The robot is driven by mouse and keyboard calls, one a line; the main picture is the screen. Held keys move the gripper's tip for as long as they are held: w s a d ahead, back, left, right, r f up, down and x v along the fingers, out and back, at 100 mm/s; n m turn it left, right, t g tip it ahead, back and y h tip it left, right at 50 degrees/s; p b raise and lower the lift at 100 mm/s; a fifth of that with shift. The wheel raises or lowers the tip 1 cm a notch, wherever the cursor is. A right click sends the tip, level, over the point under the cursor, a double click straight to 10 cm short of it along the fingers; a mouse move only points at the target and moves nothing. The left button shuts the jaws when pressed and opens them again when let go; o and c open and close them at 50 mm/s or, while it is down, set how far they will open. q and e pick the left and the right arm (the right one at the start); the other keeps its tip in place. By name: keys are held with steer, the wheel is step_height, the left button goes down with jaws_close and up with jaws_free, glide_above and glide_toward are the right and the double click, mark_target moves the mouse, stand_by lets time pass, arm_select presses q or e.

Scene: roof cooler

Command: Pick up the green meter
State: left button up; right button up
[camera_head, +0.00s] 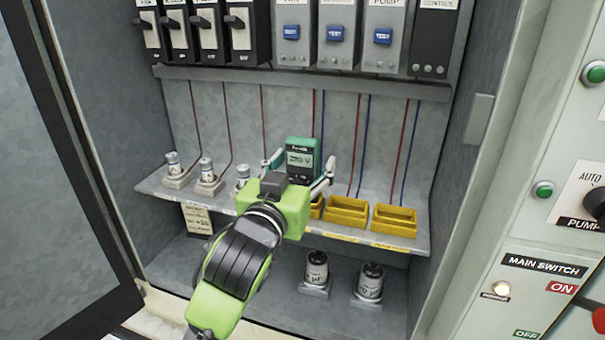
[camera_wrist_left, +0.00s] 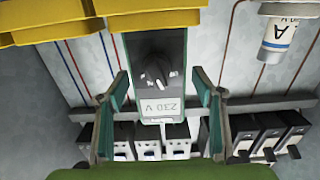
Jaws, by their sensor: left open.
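The green meter (camera_head: 303,153) stands upright on the shelf in the cabinet, with a display reading about 230 V in the head view. In the left wrist view the meter (camera_wrist_left: 163,58) shows upside down, with a dark face, a dial and a 230 V label. My left gripper (camera_head: 299,170) is open around the meter's front, one finger towards each side. In the left wrist view the open fingers (camera_wrist_left: 160,80) flank the meter with a gap on both sides. The meter's base is hidden by my gripper in the head view. My right gripper is not in view.
Yellow bins (camera_head: 347,212) sit on the shelf (camera_head: 425,243) right of the meter. Small cylindrical fuses (camera_head: 206,170) stand to the left. Larger capacitors (camera_head: 317,270) stand below. Thin wires hang behind. Breakers (camera_head: 240,30) line the top, and the cabinet's right wall is near.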

mark_target(300, 152)
arm_select(q)
steer(key=shift+s+r, duration=0.1)
steer(key=shift+c, duration=0.3)
steer(key=c, duration=1.5)
steer(key=shift+r, duration=0.55)
step_height(300, 152, up, 2)
steer(key=shift+r+b, duration=0.1)
steer(key=shift+b, duration=0.5)
steer(key=s+a+r, duration=0.1)
steer(key=s+r, duration=0.2)
steer(key=s, duration=0.1)
steer(key=s+a+r+b, duration=0.1)
steer(key=s+a+r, duration=0.1)
steer(key=s, duration=0.3)
steer(key=s+a+r+b, duration=0.1)
steer(key=s+r, duration=0.3)
steer(key=shift+s+a+r, duration=0.15)
steer(key=shift+r, duration=0.2)
